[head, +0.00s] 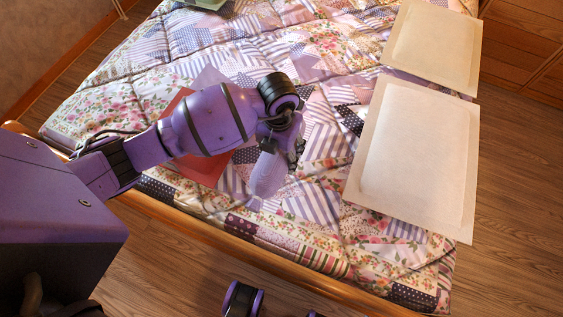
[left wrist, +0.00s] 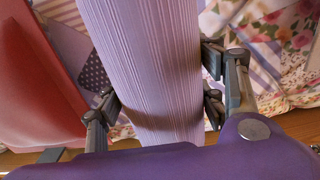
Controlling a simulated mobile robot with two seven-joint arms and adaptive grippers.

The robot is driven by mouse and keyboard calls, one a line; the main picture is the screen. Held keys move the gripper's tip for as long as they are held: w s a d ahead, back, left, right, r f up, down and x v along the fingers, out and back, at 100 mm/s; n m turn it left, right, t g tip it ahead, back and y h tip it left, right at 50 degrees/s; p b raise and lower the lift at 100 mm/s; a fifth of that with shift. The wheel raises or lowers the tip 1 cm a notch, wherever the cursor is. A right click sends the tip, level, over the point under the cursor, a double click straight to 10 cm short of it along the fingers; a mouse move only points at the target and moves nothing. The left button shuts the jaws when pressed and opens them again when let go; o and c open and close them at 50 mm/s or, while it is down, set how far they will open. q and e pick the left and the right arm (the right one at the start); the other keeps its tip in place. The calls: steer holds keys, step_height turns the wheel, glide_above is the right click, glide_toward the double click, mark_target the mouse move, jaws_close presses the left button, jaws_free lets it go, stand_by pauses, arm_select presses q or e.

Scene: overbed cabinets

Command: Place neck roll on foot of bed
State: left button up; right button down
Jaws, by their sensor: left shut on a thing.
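The neck roll (head: 268,177) is a lavender, ribbed cylinder; in the left wrist view the neck roll (left wrist: 150,60) runs from the top edge down between my fingers. My left gripper (head: 281,140) is shut on it, with fingers on both sides; the left gripper's fingers (left wrist: 162,105) also show in the left wrist view. The roll is over the quilt near the bed's wooden edge; I cannot tell whether it touches the quilt. The bed (head: 325,255) has a patchwork quilt. My right gripper is not in clear view.
Two cream pillows (head: 415,160) (head: 432,45) lie along the right side of the bed. A red flat object (head: 203,170) lies on the quilt partly behind my left arm, and it shows in the left wrist view (left wrist: 35,90). A wooden rail (head: 230,245) borders the near side. Wooden drawers (head: 525,45) stand at upper right.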

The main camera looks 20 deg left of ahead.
arm_select(q)
steer(key=shift+s+d+f, duration=0.25)
steer(key=shift+d+f, duration=0.05)
steer(key=shift+f, duration=0.2)
steer(key=f, duration=0.3)
steer(key=shift+s+d+f+b, duration=0.1)
steer(key=shift+s+d+b, duration=0.1)
steer(key=shift+d+b, duration=0.1)
steer(key=shift+f, duration=0.25)
steer(key=shift+f, duration=0.2)
steer(key=o, duration=1.3)
